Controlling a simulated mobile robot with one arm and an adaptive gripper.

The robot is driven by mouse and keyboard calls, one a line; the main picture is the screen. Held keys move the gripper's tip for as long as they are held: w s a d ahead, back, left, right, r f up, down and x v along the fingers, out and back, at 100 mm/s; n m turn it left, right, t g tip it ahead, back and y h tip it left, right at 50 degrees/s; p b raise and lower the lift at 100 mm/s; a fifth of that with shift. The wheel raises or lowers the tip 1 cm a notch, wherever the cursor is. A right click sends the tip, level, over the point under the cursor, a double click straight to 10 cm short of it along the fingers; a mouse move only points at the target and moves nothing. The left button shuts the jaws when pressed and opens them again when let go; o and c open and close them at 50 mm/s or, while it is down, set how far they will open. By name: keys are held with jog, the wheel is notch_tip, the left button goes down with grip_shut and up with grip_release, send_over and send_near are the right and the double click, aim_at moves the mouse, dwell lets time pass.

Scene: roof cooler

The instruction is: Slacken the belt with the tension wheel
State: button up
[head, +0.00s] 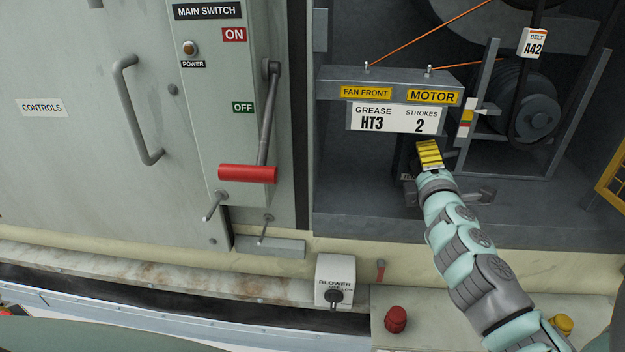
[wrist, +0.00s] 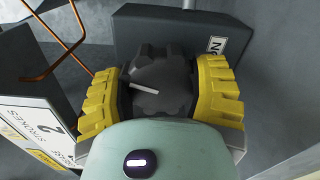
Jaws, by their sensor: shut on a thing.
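The tension wheel (wrist: 165,70) is a dark, lobed knob with a white line on its face, seen in the wrist view. My gripper (head: 430,155) is shut on it, with yellow ribbed fingers on both sides of its rim. In the head view the gripper hides most of the wheel. The black belt (head: 513,95) runs down around the motor pulley at right and carries an A42 tag (head: 533,42). A gauge with coloured bands (head: 466,118) and a pale pointer stands left of the pulley.
A grease sign (head: 395,118) hangs on the grey bracket above my gripper. Thin orange lines (head: 430,35) rise from the bracket. At left is the main switch lever with a red grip (head: 247,173), swung down. A blower switch (head: 334,282) and red button (head: 396,319) sit below.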

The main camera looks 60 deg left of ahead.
jog(key=shift+f, duration=0.1)
dwell(0.8)
jog(key=o, duration=1.2)
jog(key=shift+d, duration=0.1)
jog(key=v, duration=1.2)
jog(key=shift+w, duration=0.1)
